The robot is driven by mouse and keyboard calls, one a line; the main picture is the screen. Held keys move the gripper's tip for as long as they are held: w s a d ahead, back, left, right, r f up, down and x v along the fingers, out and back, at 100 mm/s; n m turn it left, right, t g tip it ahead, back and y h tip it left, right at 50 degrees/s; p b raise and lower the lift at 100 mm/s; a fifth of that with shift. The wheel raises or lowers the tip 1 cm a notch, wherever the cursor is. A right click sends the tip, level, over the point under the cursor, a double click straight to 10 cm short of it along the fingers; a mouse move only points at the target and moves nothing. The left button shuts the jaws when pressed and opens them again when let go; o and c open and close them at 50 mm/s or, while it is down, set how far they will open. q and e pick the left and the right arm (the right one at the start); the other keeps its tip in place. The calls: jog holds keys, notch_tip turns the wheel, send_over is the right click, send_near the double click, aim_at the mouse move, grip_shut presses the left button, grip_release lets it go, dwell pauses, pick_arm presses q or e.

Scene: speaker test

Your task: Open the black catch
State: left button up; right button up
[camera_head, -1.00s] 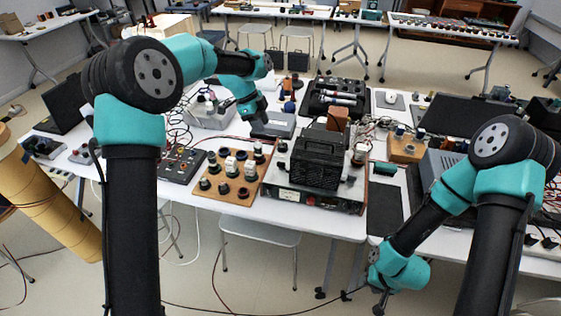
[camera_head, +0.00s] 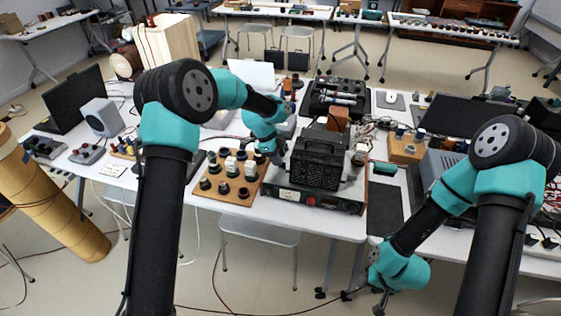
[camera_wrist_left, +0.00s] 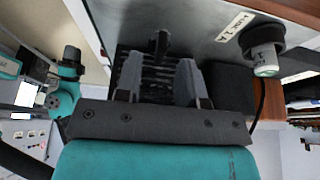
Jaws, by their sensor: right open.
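A black ribbed box (camera_head: 318,160) stands on a wide grey device (camera_head: 318,199) at the middle of the table. My left gripper (camera_head: 279,157) is just left of the box, its fingertips partly hidden in the head view. In the left wrist view its two fingers (camera_wrist_left: 160,82) are apart, with nothing clearly held. A small black protruding piece (camera_wrist_left: 161,43), possibly the catch, shows ahead of the gap, against a grey panel. Black ribs lie behind the fingers. I cannot tell whether they touch. My right gripper (camera_head: 380,302) is open and empty below the table's front edge.
A wooden board (camera_head: 226,190) with several knobs lies left of the device. A black knob with a pale cap (camera_wrist_left: 264,58) sticks out right of the fingers. A black mat (camera_head: 385,208) lies right of the device. Cables and electronics crowd the back.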

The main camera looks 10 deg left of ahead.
pick_arm(q)
jog(key=shift+x, duration=1.25)
jog(key=shift+c, duration=0.5)
grip_shut()
